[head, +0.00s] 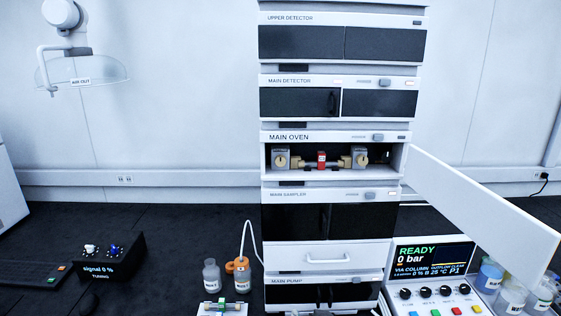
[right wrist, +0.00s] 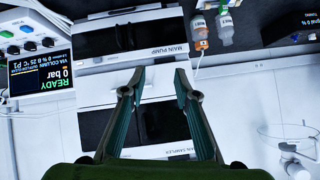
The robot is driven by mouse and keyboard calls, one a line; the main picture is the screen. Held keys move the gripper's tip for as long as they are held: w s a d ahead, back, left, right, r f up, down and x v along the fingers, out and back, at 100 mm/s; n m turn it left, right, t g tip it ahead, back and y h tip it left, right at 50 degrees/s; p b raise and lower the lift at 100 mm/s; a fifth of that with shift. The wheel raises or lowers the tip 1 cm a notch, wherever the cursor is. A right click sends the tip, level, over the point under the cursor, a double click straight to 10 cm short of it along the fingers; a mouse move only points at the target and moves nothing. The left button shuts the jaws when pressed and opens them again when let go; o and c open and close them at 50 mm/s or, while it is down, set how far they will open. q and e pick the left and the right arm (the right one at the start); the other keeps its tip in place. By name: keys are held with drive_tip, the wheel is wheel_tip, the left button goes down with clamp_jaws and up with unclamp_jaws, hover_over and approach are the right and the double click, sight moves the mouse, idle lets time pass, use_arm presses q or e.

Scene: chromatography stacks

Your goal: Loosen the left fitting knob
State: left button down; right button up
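The left fitting knob (head: 282,161) is a tan round knob on a grey block inside the main oven (head: 384,137), in the head view. A matching right knob (head: 360,159) sits on the other side, with a brass-ended column carrying a red tag (head: 321,159) between them. My right gripper (right wrist: 158,88) shows only in the right wrist view; its fingers are apart and nothing is between them. Behind it in that view are the sampler and pump fronts, upside down; the knobs are not visible there. My left gripper is in no view.
The oven's white door (head: 480,205) stands swung open to the right. A control panel (head: 432,258) reading "READY 0 bar" stands right of the stack. Bottles (head: 211,275) stand at lower left of the stack. A black tuning box (head: 98,262) sits farther left on the dark bench.

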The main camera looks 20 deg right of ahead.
drive_tip(key=w+r+m+t+h, duration=0.1)
drive_tip(key=w+r+m+t, duration=0.2)
drive_tip(key=w+r, duration=0.55)
drive_tip(key=m+t+h, duration=0.2)
drive_tip(key=m+t, duration=0.2)
approach(281, 162)
drive_tip(key=p+x, duration=0.3)
drive_tip(key=x, duration=0.1)
drive_tip(key=p+x, duration=0.3)
drive_tip(key=x, duration=0.1)
drive_tip(key=shift+r, duration=0.2)
drive_tip(key=shift+w+d+f, duration=0.15)
drive_tip(key=shift+w+d, duration=0.1)
drive_tip(key=shift+w, duration=0.4)
clamp_jaws()
